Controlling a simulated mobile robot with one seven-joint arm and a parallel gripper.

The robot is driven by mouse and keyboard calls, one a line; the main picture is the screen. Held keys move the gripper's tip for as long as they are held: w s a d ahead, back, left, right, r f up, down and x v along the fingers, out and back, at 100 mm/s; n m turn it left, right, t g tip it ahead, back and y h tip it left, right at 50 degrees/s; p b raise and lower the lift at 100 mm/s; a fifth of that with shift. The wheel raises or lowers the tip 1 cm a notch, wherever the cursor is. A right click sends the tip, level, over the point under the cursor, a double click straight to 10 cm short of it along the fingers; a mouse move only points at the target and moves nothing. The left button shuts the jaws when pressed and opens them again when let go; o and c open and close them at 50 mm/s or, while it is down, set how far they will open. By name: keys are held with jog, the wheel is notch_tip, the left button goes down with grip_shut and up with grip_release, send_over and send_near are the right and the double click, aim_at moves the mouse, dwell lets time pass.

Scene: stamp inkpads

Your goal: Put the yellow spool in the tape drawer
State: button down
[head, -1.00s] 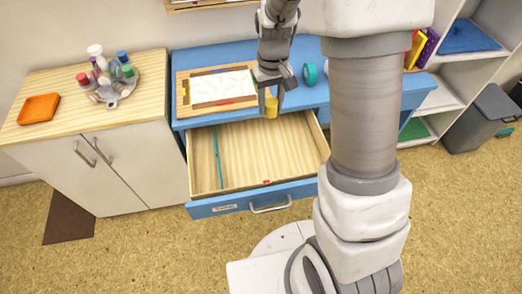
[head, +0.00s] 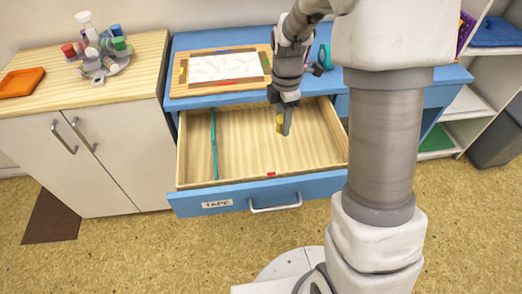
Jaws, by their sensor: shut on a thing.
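The yellow spool (head: 280,122) is held between the fingers of my gripper (head: 283,120), which is shut on it. One finger partly hides the spool. My gripper points down over the open drawer labelled TAPE (head: 222,204), right of its middle. I cannot tell exactly how high the spool is above the drawer floor. The drawer is pulled out of the blue desk (head: 190,101). A teal strip (head: 213,143) stands lengthwise inside it, left of the spool. A small red piece (head: 271,174) lies near the drawer's front wall.
A framed board with white paper (head: 222,66) lies on the desk behind the drawer. A teal roll (head: 324,56) stands right of my gripper. A wooden cabinet (head: 120,85) on the left bears an orange tray (head: 22,82) and a bottle carousel (head: 103,66). The drawer floor is mostly clear.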

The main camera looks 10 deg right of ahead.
aim_at(280, 154)
jog(key=shift+f, duration=0.55)
jog(key=shift+n, duration=0.3)
notch_tip(280, 154, down, 9)
jog(key=b, duration=0.3)
jog(key=shift+f+b, duration=0.1)
jog(key=shift+b, duration=0.25)
jog(key=shift+f, duration=0.25)
jog(key=shift+c, duration=2)
grip_release()
jog(key=shift+r, duration=0.1)
